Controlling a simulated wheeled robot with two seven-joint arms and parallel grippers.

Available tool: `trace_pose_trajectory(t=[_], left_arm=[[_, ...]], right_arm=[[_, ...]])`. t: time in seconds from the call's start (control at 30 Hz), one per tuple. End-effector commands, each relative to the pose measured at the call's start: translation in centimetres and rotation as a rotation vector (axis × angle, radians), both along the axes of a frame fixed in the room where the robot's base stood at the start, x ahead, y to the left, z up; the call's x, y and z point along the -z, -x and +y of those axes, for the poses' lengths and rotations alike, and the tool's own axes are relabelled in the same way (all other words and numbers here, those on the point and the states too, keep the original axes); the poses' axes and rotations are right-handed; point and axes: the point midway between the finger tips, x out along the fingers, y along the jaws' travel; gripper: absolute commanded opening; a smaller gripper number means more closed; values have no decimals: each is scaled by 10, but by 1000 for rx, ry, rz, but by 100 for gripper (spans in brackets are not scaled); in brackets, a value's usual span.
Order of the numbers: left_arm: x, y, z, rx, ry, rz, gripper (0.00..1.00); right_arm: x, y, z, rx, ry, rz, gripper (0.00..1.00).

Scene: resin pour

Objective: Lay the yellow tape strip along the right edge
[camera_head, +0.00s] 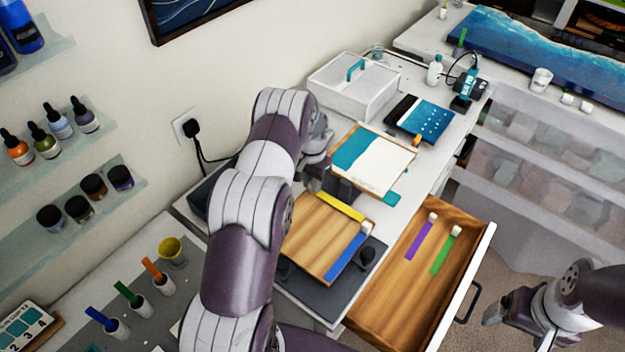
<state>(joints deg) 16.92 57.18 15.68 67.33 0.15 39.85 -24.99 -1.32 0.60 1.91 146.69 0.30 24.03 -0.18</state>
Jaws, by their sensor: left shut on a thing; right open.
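The yellow tape strip (341,206) lies along the upper-right edge of the square wooden board (312,235). Whether it is pressed flat cannot be told. My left gripper (318,184) is at the strip's upper-left end and is shut on it; its fingertips and the strip's end are mostly hidden. A blue tape strip (346,258) runs along the board's lower-right edge. My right gripper (500,308) is open and empty, right of the drawer and far from the board.
An open wooden drawer (390,300) holds purple (419,241) and green (440,255) strips with white ends. Dark round knobs (367,256) flank the board.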

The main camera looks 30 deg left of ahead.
Motion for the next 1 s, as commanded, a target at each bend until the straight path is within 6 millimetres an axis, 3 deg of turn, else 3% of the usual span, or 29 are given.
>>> trace_pose_trajectory(t=[0.7,0.73,0.8,1.0], left_arm=[[4,1,0,0,0,0,0],[3,1,0,0,0,0,32],[2,1,0,0,0,0,52],[2,1,0,0,0,0,52]], right_arm=[[6,0,0,0,0,0,86],[5,0,0,0,0,0,86],[5,0,0,0,0,0,86],[5,0,0,0,0,0,86]])
